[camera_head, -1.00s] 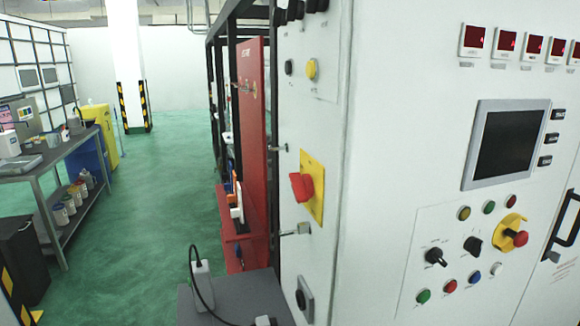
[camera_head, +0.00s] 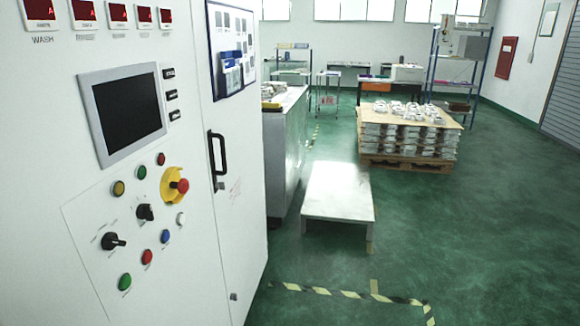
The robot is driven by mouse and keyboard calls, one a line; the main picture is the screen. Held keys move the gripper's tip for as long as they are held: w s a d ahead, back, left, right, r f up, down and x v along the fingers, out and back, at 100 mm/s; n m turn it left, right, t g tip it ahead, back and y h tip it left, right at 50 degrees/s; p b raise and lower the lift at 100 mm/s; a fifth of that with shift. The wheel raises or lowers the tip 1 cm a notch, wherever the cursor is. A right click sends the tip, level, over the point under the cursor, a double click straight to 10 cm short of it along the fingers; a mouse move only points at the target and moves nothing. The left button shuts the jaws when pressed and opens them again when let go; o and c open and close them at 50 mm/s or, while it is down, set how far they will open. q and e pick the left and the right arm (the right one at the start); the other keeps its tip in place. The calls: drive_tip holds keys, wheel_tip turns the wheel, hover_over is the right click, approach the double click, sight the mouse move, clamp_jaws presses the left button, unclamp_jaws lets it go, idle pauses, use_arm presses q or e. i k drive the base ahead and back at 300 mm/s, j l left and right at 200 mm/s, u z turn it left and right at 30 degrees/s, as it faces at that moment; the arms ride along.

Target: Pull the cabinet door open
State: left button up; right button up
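The white cabinet (camera_head: 60,170) fills the left side of the head view. Its front panel carries a dark screen (camera_head: 127,106), several coloured buttons and a red knob on a yellow base (camera_head: 175,186). To the right of these is the cabinet door (camera_head: 240,215), which looks closed, with a black vertical handle (camera_head: 217,160) at its left part. A dark-framed board with papers (camera_head: 232,50) is on the upper door. Neither of my grippers is in view.
A low white platform (camera_head: 338,192) stands on the green floor right of the cabinet, before a grey counter (camera_head: 288,140). A pallet stacked with castings (camera_head: 408,135) is farther back. Yellow-black floor tape (camera_head: 345,294) lies in front. The right floor is clear.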

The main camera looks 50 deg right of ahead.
sight(232, 122)
drive_tip(key=z, duration=1.25)
